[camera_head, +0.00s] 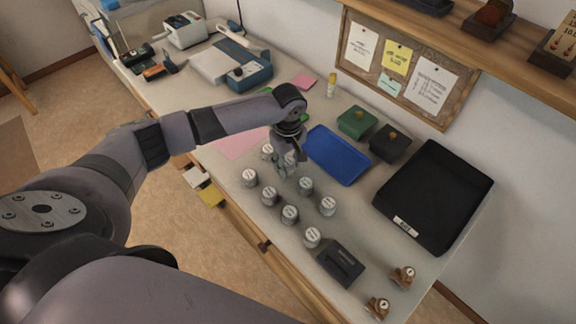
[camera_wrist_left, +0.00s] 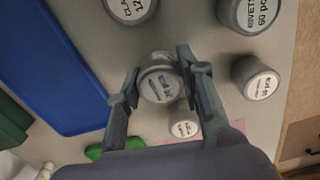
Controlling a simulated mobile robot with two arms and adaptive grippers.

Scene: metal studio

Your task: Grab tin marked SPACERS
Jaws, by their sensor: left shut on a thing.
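My left gripper (camera_head: 287,168) is over the group of small grey tins on the bench. In the left wrist view its two fingers stand on either side of a grey tin (camera_wrist_left: 160,84) and are shut on it. That tin's white label is too small to read, so I cannot tell whether it says SPACERS. Around it are a tin marked RIVETS (camera_wrist_left: 252,14), a tin whose label starts CLA (camera_wrist_left: 130,8), and two tins with unreadable labels (camera_wrist_left: 257,78), (camera_wrist_left: 185,124). Several tins stand in front of the gripper, such as one (camera_head: 290,214) in the head view. My right gripper is out of view.
A blue tray (camera_head: 338,154) lies just right of the gripper. Green (camera_head: 357,122) and black (camera_head: 390,145) boxes and a large black tray (camera_head: 434,190) are farther right. A dark block (camera_head: 340,263) stands near the bench's front edge. A pink sheet (camera_head: 243,141) lies to the left.

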